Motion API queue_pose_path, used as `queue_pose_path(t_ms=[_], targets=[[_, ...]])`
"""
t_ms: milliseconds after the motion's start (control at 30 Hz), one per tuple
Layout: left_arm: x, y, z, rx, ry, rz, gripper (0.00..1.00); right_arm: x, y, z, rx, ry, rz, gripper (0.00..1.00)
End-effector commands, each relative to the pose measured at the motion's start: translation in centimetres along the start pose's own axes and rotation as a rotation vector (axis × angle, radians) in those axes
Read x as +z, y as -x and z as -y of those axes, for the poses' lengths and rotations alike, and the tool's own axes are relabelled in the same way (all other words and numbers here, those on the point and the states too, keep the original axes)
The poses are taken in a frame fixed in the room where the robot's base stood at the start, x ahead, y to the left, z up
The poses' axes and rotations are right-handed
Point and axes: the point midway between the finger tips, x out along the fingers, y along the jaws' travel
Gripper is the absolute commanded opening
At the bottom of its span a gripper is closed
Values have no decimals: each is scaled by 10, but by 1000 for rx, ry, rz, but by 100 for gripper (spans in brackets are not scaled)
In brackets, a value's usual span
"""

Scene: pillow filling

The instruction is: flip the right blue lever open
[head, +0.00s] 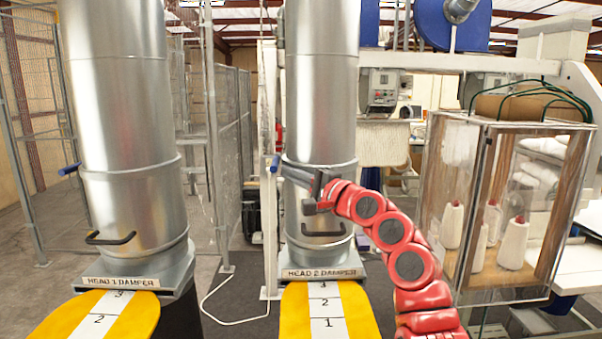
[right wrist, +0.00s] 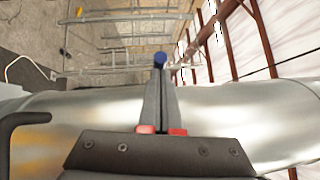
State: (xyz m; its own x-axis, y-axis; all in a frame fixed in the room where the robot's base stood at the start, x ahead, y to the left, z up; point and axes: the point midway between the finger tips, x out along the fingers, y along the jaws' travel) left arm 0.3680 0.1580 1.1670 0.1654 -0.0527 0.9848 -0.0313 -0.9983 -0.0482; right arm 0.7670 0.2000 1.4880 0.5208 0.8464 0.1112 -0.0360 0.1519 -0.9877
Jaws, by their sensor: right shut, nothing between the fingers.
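The right blue lever (head: 275,163) sticks out at the left side of the right metal duct, above the "HEAD 2 DAMPER" label (head: 322,273). My right gripper (head: 287,171) is in front of that duct, its fingers pointing left with the tips beside the lever. In the right wrist view, the blue lever end (right wrist: 160,58) shows just beyond the tips of the shut, empty fingers (right wrist: 161,82). I cannot tell whether they touch. The rest of the lever is hidden. My left gripper is not in view.
The left duct (head: 122,120) has its own blue lever (head: 69,169). Dark handles (head: 322,229) stick out low on both ducts, above yellow numbered plates (head: 361,312). A clear cabinet with thread cones (head: 451,225) stands right of my arm. Wire fencing is behind.

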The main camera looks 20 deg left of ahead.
Motion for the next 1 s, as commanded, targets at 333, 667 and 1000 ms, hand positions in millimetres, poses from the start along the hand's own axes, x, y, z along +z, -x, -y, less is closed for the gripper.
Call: queue_pose_path(t_ms=[333,667,1000], targets=[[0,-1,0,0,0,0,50,0,-4,-2,2,-1,0,0],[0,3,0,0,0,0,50,5,-6,-3,-3,5,-31,0],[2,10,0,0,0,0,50,12,-10,-4,-12,12,-95,0]])
